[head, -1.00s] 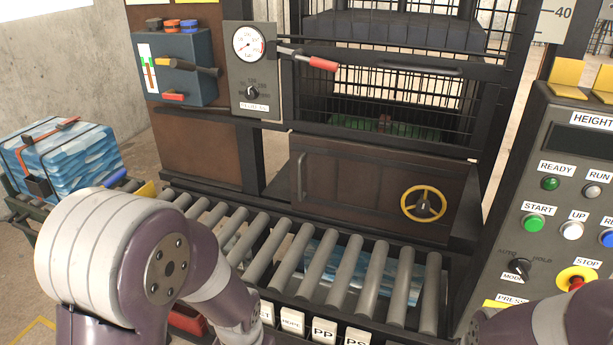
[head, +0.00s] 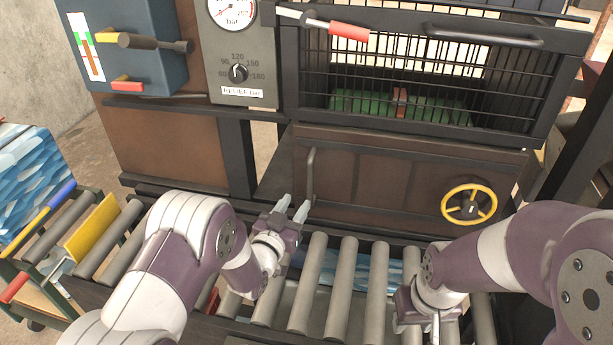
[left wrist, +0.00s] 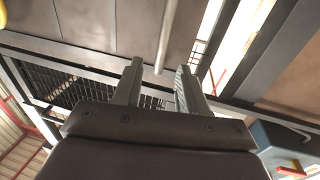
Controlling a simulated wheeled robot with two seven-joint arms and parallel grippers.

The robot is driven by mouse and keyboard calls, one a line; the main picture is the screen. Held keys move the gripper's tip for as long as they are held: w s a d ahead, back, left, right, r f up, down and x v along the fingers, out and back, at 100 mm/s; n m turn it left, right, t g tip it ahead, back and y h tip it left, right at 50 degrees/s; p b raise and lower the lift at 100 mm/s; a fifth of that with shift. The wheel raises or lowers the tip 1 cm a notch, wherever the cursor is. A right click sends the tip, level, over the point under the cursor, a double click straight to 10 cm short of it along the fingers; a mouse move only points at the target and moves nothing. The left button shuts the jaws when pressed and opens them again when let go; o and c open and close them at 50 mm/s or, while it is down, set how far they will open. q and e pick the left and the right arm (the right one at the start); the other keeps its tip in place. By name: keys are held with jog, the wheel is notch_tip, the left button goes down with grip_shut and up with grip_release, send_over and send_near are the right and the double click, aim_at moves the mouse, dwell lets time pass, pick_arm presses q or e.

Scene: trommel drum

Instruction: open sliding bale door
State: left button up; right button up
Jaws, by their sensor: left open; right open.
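The bale door (head: 385,185) is a brown panel below the mesh guard, with a vertical grey bar handle (head: 310,176) at its left and a yellow handwheel (head: 469,205) at its right. My left gripper (head: 293,207) is open and empty, just below and left of the handle. In the left wrist view, the handle (left wrist: 167,36) ends in line with the gap between the open fingertips (left wrist: 160,65); I cannot tell the remaining depth. My right gripper (head: 417,322) is open, pointing down over the rollers, well below the handwheel. Its fingers are partly hidden.
Grey conveyor rollers (head: 342,285) run across in front of the door. The upper mesh guard (head: 440,85) has its own bar handle. A gauge panel (head: 238,60) and blue valve box (head: 135,45) stand left. A wrapped blue bale (head: 35,175) is at far left.

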aim_at(308, 182)
pick_arm(q)
jog(key=x, duration=1)
jog(key=shift+w+a+f, duration=0.1)
jog(key=shift+w+f, duration=0.2)
jog(key=shift+f, duration=0.05)
jog(key=shift+w+f, duration=0.1)
jog(key=shift+w, duration=0.25)
jog(key=shift+s, duration=0.1)
jog(key=shift+c, duration=0.3)
grip_shut()
